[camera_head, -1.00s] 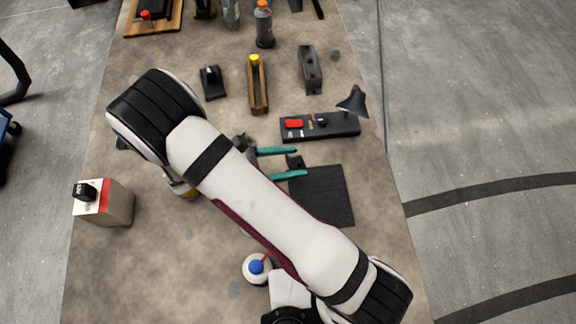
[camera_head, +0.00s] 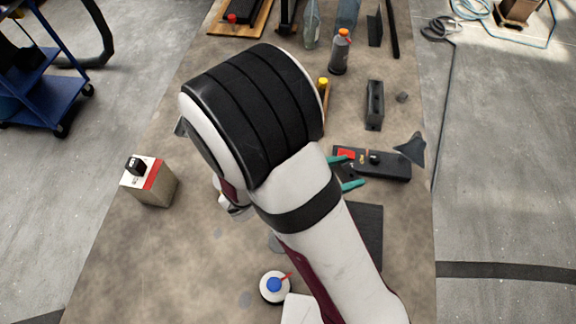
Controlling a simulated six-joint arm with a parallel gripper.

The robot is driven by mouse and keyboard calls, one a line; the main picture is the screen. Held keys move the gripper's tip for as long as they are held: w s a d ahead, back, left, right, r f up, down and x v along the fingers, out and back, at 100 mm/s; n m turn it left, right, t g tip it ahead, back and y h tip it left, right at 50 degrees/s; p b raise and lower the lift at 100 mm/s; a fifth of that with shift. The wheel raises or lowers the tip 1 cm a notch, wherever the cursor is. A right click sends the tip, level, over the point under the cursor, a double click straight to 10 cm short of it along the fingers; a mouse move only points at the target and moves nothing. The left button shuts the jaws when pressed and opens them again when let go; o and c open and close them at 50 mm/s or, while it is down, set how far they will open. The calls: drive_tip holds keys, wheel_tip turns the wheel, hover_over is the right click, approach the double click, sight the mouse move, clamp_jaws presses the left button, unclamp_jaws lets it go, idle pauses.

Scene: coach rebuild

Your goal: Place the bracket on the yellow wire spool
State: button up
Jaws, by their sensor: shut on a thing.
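My own white and black arm reaches across the middle of the view and covers much of the bench. My gripper is hidden behind the arm; only a small grey and white part shows at the arm's lower left edge, and I cannot tell what it belongs to. I cannot make out the bracket. The yellow wire spool cannot be made out either. A small grey piece (camera_head: 180,127) shows at the left edge of the arm's big joint; I cannot tell what it is.
A red and white topped box (camera_head: 150,182) stands at the left. A blue-capped white bottle (camera_head: 274,287) stands in front. A dark switch panel (camera_head: 385,164), grey cone (camera_head: 411,148), dark mat (camera_head: 370,235) and grey block (camera_head: 375,105) lie right. Bottles (camera_head: 340,52) stand behind.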

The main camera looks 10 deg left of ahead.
drive_tip(key=s+a+r+n+t+y, duration=0.1)
drive_tip(key=a+n+t+y, duration=0.3)
drive_tip(key=a, duration=0.8)
drive_tip(key=s+a+r+n+t+y, duration=0.15)
drive_tip(key=a+n+y, duration=0.45)
drive_tip(key=a, duration=0.7)
drive_tip(key=shift+n+y, duration=0.3)
drive_tip(key=shift+n, duration=0.1)
drive_tip(key=f, duration=0.7)
drive_tip(key=shift+s+a+f, duration=0.1)
drive_tip(key=shift+a+f, duration=0.3)
drive_tip(key=o, duration=1.4)
drive_tip(key=shift+f, duration=0.15)
drive_tip(key=shift+o, duration=0.2)
